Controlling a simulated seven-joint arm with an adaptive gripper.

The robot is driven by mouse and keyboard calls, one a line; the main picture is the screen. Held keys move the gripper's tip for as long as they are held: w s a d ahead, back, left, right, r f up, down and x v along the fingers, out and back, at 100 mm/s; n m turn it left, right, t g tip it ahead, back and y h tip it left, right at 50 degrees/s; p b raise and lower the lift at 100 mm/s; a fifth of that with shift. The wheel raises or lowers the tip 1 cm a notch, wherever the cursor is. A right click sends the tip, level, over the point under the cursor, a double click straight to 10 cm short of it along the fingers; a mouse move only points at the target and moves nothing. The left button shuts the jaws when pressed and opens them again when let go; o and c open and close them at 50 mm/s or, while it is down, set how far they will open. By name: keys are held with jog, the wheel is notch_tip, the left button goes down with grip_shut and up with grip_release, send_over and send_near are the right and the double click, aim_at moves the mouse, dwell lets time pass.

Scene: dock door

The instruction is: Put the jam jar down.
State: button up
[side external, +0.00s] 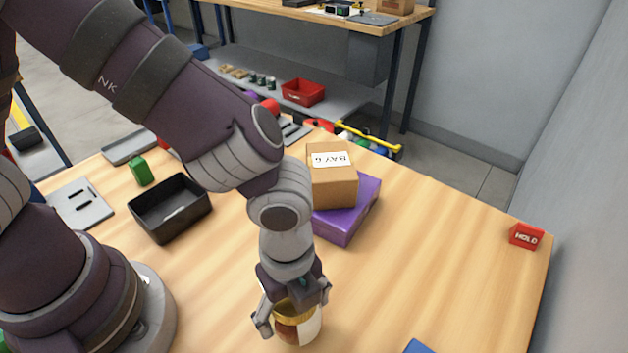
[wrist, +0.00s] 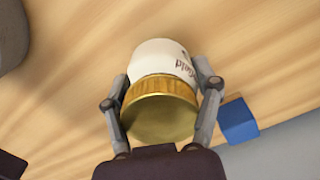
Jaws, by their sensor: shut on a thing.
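The jam jar (side external: 297,327) has a gold lid, a white label and reddish-brown contents in the side external view. My gripper (side external: 293,310) points down and is shut on the jar, with one finger on each side near the lid. In the wrist view my gripper (wrist: 162,105) has its fingers against both sides of the jar (wrist: 165,62), and the gold lid faces the camera. The jar is upright or nearly so. It is low over the wooden table (side external: 400,270); I cannot tell whether its base touches.
A purple box (side external: 345,215) with a cardboard box (side external: 332,180) on top stands behind my gripper. A black tray (side external: 170,210) and a green block (side external: 141,171) are at the left. A blue block (wrist: 238,120) lies near the table edge. Table right of the jar is clear.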

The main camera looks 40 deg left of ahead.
aim_at(294, 323)
jog(key=shift+o, duration=0.4)
notch_tip(294, 323, down, 4)
jog(key=shift+r, duration=0.25)
jog(key=o, duration=1.2)
jog(key=shift+c, duration=0.2)
jog(key=shift+f, duration=0.1)
